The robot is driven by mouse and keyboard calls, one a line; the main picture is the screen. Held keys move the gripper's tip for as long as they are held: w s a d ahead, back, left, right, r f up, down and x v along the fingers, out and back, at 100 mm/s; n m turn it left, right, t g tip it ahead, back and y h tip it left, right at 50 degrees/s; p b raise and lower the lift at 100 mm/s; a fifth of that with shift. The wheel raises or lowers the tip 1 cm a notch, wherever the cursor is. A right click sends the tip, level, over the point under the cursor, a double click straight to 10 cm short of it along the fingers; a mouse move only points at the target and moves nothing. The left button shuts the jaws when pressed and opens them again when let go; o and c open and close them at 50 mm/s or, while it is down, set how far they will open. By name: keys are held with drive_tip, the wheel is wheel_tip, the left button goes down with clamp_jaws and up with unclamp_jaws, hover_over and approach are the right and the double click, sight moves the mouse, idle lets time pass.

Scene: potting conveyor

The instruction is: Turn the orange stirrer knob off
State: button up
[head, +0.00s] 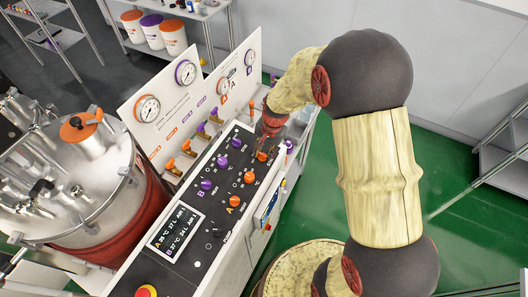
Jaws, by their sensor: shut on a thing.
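A dark control panel (190,232) carries a row of purple knobs and a row of orange knobs. The orange knobs are a near one (235,202), a middle one (249,177) and a far one (262,156). The small labels beside them are too small to read, so I cannot tell by label which is the stirrer's. My gripper (265,148) reaches down from the arm at the panel's far end and is shut on the far orange knob, which is partly hidden by the fingers. The knob's pointer direction cannot be made out.
A white gauge board (178,110) with orange and purple valve levers stands along the panel's left. A steel tank (92,165) with an orange-topped lid fitting is further left. A red stop button (146,291) is at the panel's near end. Green floor (440,175) is open at right.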

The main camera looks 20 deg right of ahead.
drive_tip(key=shift+f+n, duration=0.1)
drive_tip(key=shift+n, duration=0.2)
drive_tip(key=n+b, duration=0.3)
drive_tip(key=shift+w+n, duration=0.1)
drive_tip(key=shift+n, duration=0.2)
drive_tip(key=shift+a+n+b, duration=0.15)
drive_tip(key=shift+n+b, duration=1.2)
drive_tip(key=shift+n, duration=0.85)
drive_tip(key=o, duration=1.2)
drive_tip(key=shift+c, duration=0.2)
wheel_tip(320, 180, up, 12)
drive_tip(key=s+d, duration=0.1)
drive_tip(key=shift+s+d, duration=0.15)
drive_tip(key=shift+s, duration=0.05)
